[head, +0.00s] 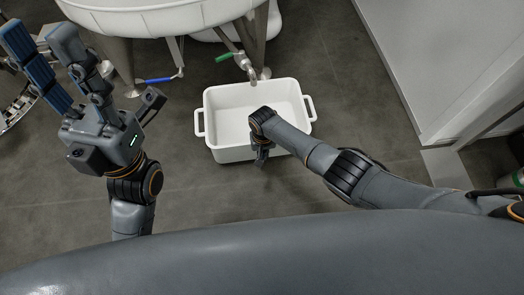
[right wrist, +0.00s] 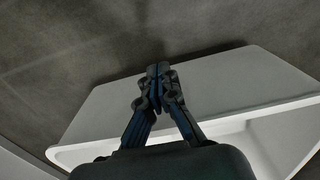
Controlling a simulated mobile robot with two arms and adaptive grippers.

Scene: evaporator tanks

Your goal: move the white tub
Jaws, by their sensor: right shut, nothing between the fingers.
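The white tub (head: 232,154) stands on the floor in the middle of the head view, a rectangular box with a handle at each short end. Its inside looks empty. My right gripper (head: 262,160) is at the tub's near long side, partly hidden by its own wrist. In the right wrist view my right gripper (right wrist: 158,76) is shut and empty, with its fingers in front of the tub's outer wall (right wrist: 235,80). I cannot tell whether they touch it. My left gripper (head: 38,34) is open and empty at the upper left, away from the tub.
A big white tank (head: 165,18) on metal legs stands behind the tub. A tap with a green handle (head: 226,57) hangs over its back edge. A blue-handled valve (head: 158,80) is to the left. A white wall panel (head: 420,70) bounds the right. Floor left of the tub is clear.

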